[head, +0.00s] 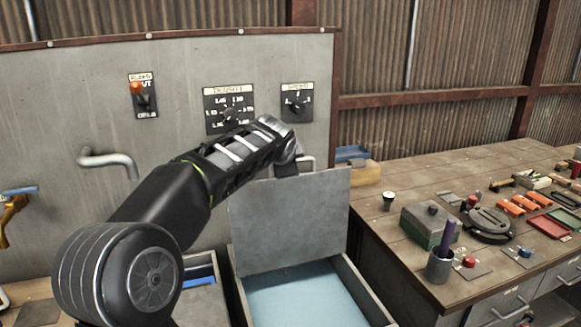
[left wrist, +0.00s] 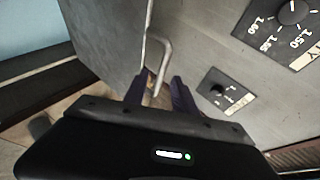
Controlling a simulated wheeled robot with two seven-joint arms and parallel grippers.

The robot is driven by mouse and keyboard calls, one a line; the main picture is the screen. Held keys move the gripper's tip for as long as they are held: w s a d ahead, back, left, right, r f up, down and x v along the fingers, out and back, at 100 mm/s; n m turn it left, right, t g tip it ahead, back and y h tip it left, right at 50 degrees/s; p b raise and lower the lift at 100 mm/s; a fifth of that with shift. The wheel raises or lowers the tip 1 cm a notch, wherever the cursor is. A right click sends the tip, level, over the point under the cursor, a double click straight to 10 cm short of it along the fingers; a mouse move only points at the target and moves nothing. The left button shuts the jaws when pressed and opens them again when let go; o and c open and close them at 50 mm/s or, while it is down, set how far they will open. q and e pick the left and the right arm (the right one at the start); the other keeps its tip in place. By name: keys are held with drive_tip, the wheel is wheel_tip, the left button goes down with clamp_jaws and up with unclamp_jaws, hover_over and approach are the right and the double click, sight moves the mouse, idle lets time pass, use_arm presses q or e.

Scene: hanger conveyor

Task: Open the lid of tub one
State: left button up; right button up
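A grey tub with blue liquid (head: 300,300) stands at the lower middle of the head view. Its flat grey lid (head: 290,220) is up, standing nearly upright at the tub's back. My left arm reaches across to the lid's top edge, where the left gripper (head: 287,168) is partly hidden. In the left wrist view the left gripper's (left wrist: 161,84) two fingers are apart, beside the lid's edge (left wrist: 110,40). I cannot tell whether anything touches. My right gripper is not in view.
A grey panel (head: 70,90) with dials and a switch (head: 142,98) stands behind. Another pipe (head: 105,160) juts from it at left. A second tub (head: 200,275) is partly behind my arm. A wooden workbench (head: 400,260) at right is crowded with tools and tins.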

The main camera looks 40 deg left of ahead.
use_arm(q)
drive_tip(key=shift+b+v, duration=0.3)
drive_tip(key=shift+v, duration=1.35)
drive_tip(key=shift+f, duration=0.1)
